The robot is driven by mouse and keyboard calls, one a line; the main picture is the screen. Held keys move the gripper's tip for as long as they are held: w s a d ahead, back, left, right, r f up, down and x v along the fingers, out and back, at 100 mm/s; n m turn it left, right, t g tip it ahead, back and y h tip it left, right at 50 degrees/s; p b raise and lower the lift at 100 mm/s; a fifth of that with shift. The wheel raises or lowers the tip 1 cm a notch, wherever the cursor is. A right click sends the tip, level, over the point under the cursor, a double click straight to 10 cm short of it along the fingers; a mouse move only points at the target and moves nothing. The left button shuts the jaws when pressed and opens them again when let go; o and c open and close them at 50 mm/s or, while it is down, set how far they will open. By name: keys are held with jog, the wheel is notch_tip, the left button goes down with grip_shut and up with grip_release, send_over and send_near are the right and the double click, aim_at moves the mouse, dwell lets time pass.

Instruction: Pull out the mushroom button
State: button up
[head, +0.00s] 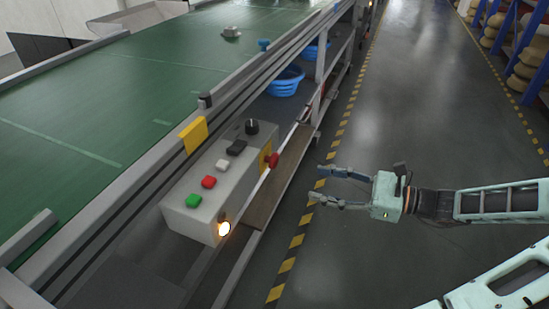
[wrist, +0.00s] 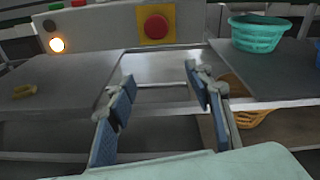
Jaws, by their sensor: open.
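My gripper (head: 328,185) is open and empty, out over the aisle to the right of the box. In the wrist view its two fingers (wrist: 160,92) are spread below the button and apart from it.
The box's top has green (head: 193,201), red (head: 209,182) and white (head: 222,165) buttons, a black switch and a knob. A lamp (head: 224,228) glows. A green conveyor (head: 90,110) runs behind, with blue baskets (head: 285,82) on a shelf. The aisle floor is clear.

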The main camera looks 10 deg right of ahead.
aim_at(277, 162)
jog(key=shift+t+y, duration=0.4)
jog(key=shift+y, duration=0.2)
jog(key=w+a+r+b, duration=0.1)
jog(key=a, duration=0.1)
jog(key=w+a+r+b, duration=0.1)
jog(key=w+a, duration=0.1)
jog(key=a, duration=0.1)
jog(key=w+a+r+b, duration=0.1)
jog(key=w+a, duration=0.1)
jog(key=a, duration=0.1)
jog(key=shift+r, duration=0.1)
jog(key=shift+w+a+r, duration=0.15)
jog(key=shift+w+a, duration=0.25)
jog(key=shift+a, duration=0.1)
grip_shut()
